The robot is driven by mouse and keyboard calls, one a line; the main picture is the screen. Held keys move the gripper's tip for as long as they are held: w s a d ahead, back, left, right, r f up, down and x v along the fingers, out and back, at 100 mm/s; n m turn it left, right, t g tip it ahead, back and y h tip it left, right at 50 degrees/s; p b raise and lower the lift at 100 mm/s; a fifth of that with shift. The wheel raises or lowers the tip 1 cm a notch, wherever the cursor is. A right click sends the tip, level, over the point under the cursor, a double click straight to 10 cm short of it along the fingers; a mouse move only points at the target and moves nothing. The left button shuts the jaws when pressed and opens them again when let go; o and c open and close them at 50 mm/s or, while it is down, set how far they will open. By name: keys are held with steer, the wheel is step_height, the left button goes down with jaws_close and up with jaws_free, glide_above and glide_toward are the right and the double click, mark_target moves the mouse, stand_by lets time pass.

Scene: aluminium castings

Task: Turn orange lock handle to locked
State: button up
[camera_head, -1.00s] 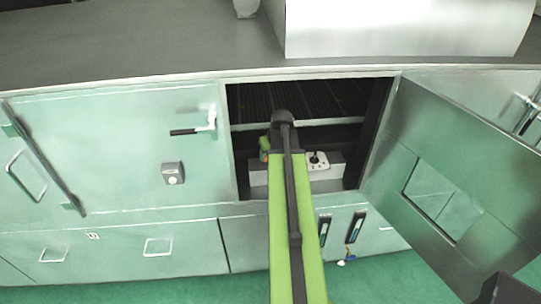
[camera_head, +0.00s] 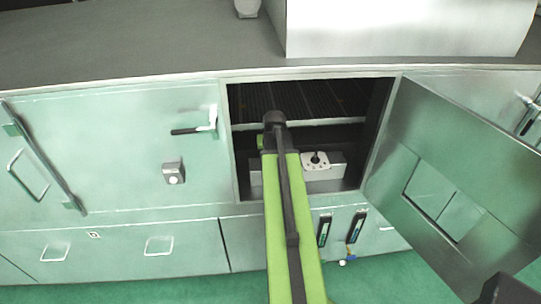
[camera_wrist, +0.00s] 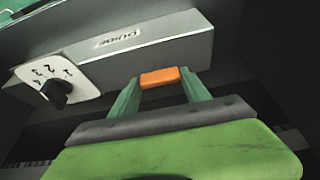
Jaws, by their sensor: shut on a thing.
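The orange lock handle (camera_wrist: 160,78) shows as a short orange bar in the wrist view. It sits between the two green fingers of my gripper (camera_wrist: 160,86), which is shut on it. It lies close to the lower edge of a grey box (camera_wrist: 140,45). I cannot tell from these frames whether it stands at locked. In the head view my arm reaches into the open cabinet compartment; its dark wrist hides the handle and most of my gripper, with only a bit of green (camera_head: 261,142) showing at the left.
A black rotary knob (camera_wrist: 57,92) on a white numbered plate is on the box; the plate also shows in the head view (camera_head: 318,161). The open door (camera_head: 385,175) stands to the right. Compartment walls and a shelf edge (camera_head: 335,122) surround my arm.

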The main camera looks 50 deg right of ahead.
steer(key=o, duration=1.4)
steer(key=shift+r, duration=0.1)
